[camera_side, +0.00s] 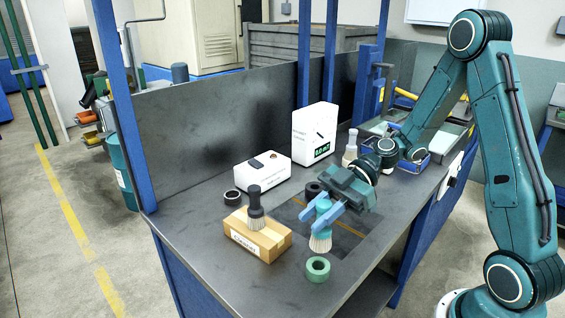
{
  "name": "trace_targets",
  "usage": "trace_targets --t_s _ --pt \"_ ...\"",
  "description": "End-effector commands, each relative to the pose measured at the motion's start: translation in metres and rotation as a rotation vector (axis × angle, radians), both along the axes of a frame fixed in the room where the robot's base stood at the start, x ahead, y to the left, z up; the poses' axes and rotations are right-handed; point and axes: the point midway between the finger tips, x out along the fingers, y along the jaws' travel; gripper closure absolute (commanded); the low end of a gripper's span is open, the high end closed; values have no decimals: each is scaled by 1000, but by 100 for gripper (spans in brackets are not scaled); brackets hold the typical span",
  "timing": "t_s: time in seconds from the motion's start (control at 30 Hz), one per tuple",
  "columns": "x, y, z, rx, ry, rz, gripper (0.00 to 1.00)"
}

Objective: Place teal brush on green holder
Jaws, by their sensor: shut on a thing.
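My gripper (327,211) has two blue fingers and is shut on the teal brush (321,228). The brush is upright between the fingers, with its pale bristles pointing down. It is over the dark mat (345,246) on the bench; I cannot tell whether the bristles touch the surface. The green holder (317,268) is a ring lying on the bench, just in front of the brush and below it in the picture. Its opening looks empty. My fingers hide part of the brush's handle.
A dark brush (255,208) stands on a labelled wooden block (270,238) at the left. A black ring (232,197) lies behind it. A white box (263,173) and a white gauge (315,134) stand at the back. A pale brush (350,150) stands beyond my gripper.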

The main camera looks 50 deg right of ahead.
Motion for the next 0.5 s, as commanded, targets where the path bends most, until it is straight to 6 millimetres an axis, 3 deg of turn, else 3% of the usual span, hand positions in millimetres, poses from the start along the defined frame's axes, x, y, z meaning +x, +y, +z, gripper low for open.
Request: trace_targets --t_s 0.2,0.5 --pt "0 0 -19 1 2 -1 100" --pt "0 0 -24 1 0 0 100"
